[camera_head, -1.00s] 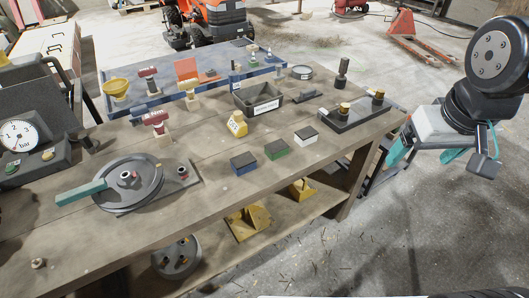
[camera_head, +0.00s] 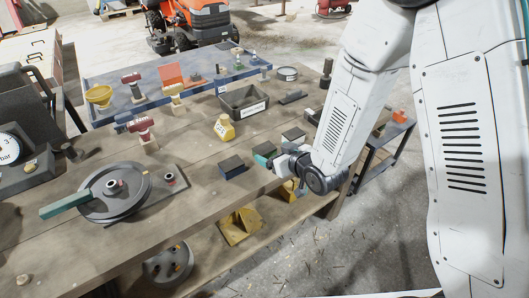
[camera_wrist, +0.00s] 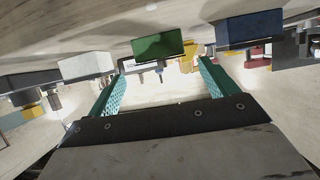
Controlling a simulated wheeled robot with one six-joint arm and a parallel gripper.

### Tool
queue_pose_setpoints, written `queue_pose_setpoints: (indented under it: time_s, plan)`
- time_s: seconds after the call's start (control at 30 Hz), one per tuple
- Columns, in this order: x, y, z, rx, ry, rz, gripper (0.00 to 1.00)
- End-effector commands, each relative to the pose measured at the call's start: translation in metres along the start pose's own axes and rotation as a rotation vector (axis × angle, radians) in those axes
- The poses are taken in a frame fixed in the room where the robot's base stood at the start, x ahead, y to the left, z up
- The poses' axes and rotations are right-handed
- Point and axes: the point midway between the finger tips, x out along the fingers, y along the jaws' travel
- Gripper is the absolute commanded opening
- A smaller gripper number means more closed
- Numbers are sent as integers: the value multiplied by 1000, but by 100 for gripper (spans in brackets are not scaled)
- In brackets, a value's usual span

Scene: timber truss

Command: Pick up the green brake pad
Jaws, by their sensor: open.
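The green brake pad (camera_wrist: 158,45) shows in the wrist view, at the top middle, beyond the fingertips and roughly in line with the gap between them. In the head view the pad (camera_head: 264,149) sits on the workbench, close to my gripper and partly hard to make out there. My gripper (camera_wrist: 162,66) is open, its two teal fingers apart with nothing between them.
A blue pad (camera_head: 233,168) lies to the left of the green one; it also shows in the wrist view (camera_wrist: 250,28). A white pad (camera_wrist: 87,66) is on its other side.

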Motion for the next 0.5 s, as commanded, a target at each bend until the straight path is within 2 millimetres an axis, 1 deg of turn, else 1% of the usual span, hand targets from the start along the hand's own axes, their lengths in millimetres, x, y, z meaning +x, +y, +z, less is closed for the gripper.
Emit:
queue_pose_setpoints:
  time_s: [0.03, 0.17, 0.37, 0.5]
  plan:
    - [2, -3, 3, 1, 8, -7, 85]
    - [13, -5, 4, 1, 21, -13, 85]
    - [36, -5, 3, 1, 21, -13, 85]
    - [57, -3, 3, 1, 22, -12, 85]
